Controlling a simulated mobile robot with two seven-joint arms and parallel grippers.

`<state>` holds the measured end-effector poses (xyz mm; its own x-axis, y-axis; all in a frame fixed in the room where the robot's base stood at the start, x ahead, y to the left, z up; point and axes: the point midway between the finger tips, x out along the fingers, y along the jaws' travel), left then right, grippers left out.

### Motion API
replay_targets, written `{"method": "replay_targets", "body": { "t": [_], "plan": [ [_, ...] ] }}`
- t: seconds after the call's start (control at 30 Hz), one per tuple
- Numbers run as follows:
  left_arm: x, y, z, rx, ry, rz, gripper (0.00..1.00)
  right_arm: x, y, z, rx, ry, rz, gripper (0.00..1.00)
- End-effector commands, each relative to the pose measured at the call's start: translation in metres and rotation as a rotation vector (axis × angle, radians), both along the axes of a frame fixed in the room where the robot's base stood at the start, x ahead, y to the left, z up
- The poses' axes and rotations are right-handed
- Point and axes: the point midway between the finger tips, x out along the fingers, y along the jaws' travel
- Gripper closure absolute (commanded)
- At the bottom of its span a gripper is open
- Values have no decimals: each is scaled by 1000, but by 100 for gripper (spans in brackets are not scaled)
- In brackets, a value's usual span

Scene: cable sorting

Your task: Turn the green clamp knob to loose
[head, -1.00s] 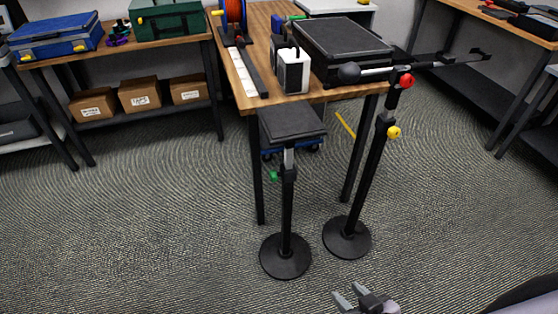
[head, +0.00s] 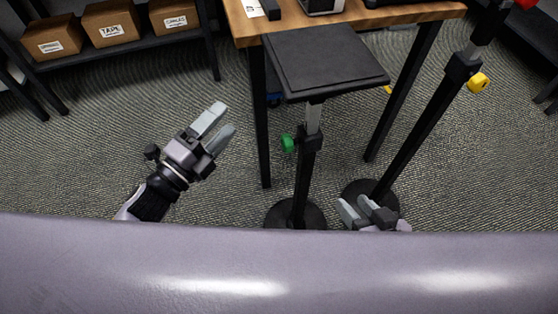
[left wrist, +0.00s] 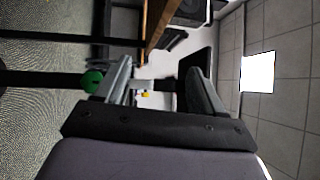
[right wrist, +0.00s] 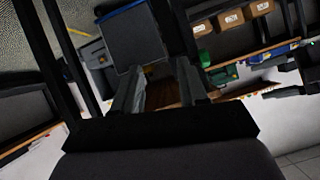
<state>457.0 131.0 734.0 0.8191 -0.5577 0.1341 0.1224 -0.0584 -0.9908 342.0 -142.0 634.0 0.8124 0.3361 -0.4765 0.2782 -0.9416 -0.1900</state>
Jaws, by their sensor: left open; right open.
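The green clamp knob (head: 287,143) sits on the left side of the collar of a black stand, just below a square black platform (head: 325,58). My left gripper (head: 222,128) is open and empty, to the left of the knob and apart from it. In the left wrist view the green knob (left wrist: 92,82) shows beside the left finger, outside the gap between the fingers (left wrist: 158,85). My right gripper (head: 360,207) is open and empty, low in front of the stands' bases and right of the green knob's post. In the right wrist view its fingers (right wrist: 160,88) hold nothing.
A second stand with a yellow knob (head: 478,82) and a red knob (head: 526,4) stands to the right. A wooden table (head: 290,22) is behind the platform. Cardboard boxes (head: 112,27) sit on a shelf at the back left.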

Motion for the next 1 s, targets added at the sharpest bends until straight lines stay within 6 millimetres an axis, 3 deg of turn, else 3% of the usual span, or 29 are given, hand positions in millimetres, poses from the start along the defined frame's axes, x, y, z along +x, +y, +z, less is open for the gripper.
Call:
{"method": "replay_targets", "body": {
  "t": [0.03,0.3,0.5,0.77,1.0],
  "plan": [
    [5,-7,-19,100,-111,-43,31,2,5,-23,18,-9,9,57],
    [11,-39,-55,614,-697,-245,31,9,30,-61,109,-42,63,57],
    [11,-46,-86,891,-1026,-358,31,10,44,-76,157,-59,98,57],
    [12,-49,-99,1024,-1186,-417,31,9,51,-78,183,-66,118,57],
    [22,-81,-98,1023,-1189,-417,31,10,52,-78,190,-68,121,57]
  ]
}}
